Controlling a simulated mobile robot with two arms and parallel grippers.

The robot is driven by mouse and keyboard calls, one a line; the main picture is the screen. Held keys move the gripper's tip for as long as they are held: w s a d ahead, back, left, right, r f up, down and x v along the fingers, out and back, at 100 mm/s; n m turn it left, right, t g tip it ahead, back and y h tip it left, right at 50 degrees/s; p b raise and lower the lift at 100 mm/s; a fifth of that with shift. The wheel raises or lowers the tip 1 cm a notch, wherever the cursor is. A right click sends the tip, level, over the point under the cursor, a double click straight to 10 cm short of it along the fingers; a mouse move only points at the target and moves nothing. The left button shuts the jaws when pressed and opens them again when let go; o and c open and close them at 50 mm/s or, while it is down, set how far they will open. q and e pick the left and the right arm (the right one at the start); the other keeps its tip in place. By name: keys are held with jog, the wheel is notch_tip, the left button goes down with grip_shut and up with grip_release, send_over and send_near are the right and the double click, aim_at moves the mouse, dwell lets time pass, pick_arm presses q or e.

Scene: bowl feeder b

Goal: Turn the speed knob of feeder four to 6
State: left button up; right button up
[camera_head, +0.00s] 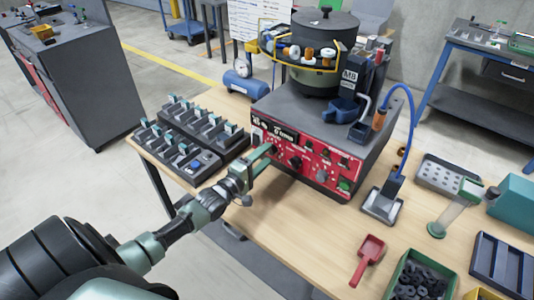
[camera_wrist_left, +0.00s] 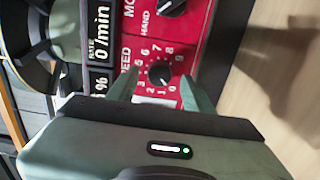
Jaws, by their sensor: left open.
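The feeder's red control panel (camera_head: 308,157) faces me in the head view, with several dark knobs and a green button. The speed knob (camera_wrist_left: 159,74) is small, black and round, inside a printed dial of numbers; the wrist view shows it turned sideways. I cannot clearly read where its pointer stands. My left gripper (camera_head: 268,152) is at the upper left of the panel. In the wrist view its open fingers (camera_wrist_left: 160,84) lie on either side of the knob, with gaps of red panel showing. My right gripper is not in view.
The dark bowl (camera_head: 322,45) stands on top of the feeder. The display (camera_wrist_left: 101,38) reads 0 /min. A black tray of clamps (camera_head: 178,150) lies left of the feeder. A blue hose (camera_head: 411,115), a red scoop (camera_head: 368,255) and a green bin (camera_head: 398,272) are to the right.

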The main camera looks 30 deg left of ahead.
pick_arm(q)
jog(key=shift+w, duration=0.7)
grip_shut()
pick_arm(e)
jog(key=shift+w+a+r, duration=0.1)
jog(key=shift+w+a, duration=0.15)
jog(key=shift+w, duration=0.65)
pick_arm(q)
jog(key=shift+m, duration=0.3)
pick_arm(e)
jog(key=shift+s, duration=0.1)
